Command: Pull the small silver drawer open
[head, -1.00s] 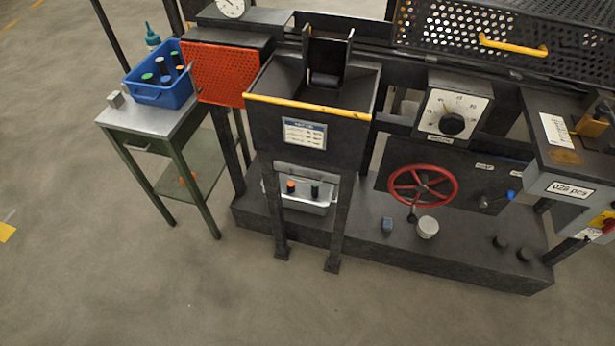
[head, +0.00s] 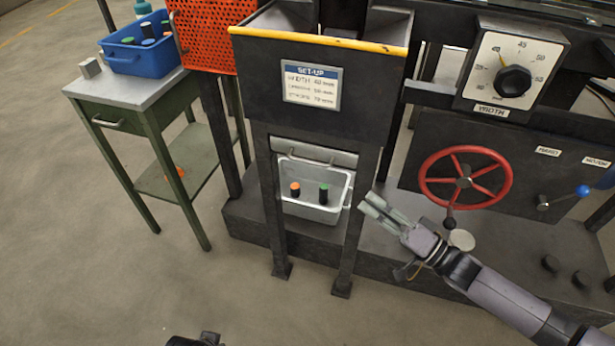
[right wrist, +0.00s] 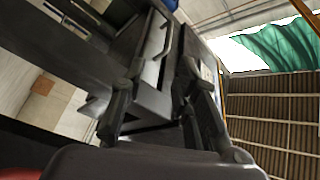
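The small silver drawer (head: 340,159) sits below the black hopper, between its legs, with a bar handle (head: 308,156) across its front. It looks shut. The drawer front also shows in the right wrist view (right wrist: 151,48), seen sideways between my fingers and some way beyond them. My right gripper (head: 366,205) is open and empty, to the right of and below the drawer in the head view, near the hopper's right leg. A dark piece at the bottom edge of the head view (head: 195,340) may be my left gripper; its fingers cannot be made out.
A grey bin (head: 313,213) with an orange-topped and a green-topped cylinder stands under the drawer. A red handwheel (head: 466,205) and a pale round pot (head: 461,240) are near my right arm. A green side table (head: 150,95) holds a blue bin (head: 150,62). The floor in front is clear.

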